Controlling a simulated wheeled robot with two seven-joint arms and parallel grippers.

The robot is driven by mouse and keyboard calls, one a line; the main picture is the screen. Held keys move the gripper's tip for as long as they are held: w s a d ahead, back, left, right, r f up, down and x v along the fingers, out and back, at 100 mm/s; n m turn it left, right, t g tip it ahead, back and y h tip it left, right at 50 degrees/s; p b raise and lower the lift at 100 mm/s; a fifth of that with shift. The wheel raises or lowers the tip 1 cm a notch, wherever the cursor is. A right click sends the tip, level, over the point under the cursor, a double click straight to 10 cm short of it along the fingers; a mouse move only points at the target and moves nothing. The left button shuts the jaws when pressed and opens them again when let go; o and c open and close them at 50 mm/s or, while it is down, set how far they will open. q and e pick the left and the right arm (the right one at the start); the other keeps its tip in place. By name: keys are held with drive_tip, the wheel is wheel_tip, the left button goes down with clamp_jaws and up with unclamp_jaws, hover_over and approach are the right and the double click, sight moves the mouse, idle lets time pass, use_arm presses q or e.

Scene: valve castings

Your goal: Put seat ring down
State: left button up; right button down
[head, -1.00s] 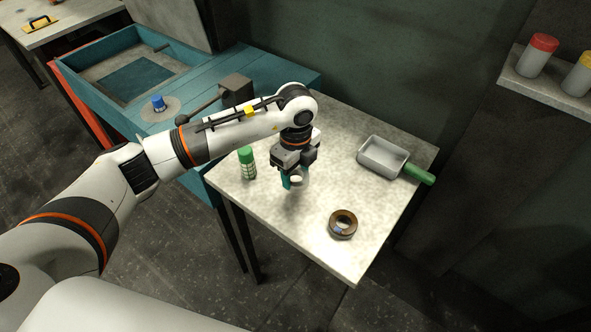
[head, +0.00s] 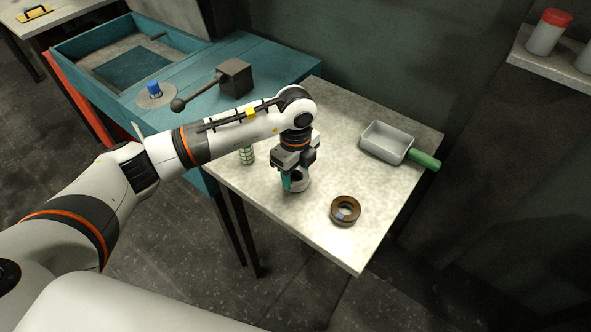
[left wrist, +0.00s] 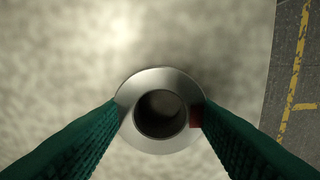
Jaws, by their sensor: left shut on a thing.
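The seat ring is a smooth silver-grey metal ring with a round hole. In the left wrist view the seat ring (left wrist: 160,80) sits between my two green fingers, which touch its sides, with its hole facing the camera. In the head view my left gripper (head: 292,183) points down at the pale worktable (head: 320,240), shut on the seat ring (head: 301,185). The ring is at or very close to the tabletop; I cannot tell whether it touches. A small red patch (left wrist: 196,115) shows beside the right finger. My right gripper is not in view.
A brown ring-shaped part (head: 345,222) lies to the right of the gripper. A grey tray with a green handle (head: 385,150) is at the back right. The front of the table is clear.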

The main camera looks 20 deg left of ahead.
use_arm(q)
drive_tip(key=shift+f, duration=0.15)
drive_tip(key=o, duration=1.4)
drive_tip(key=shift+r+b, duration=1.55)
drive_tip(key=shift+r, duration=4.45)
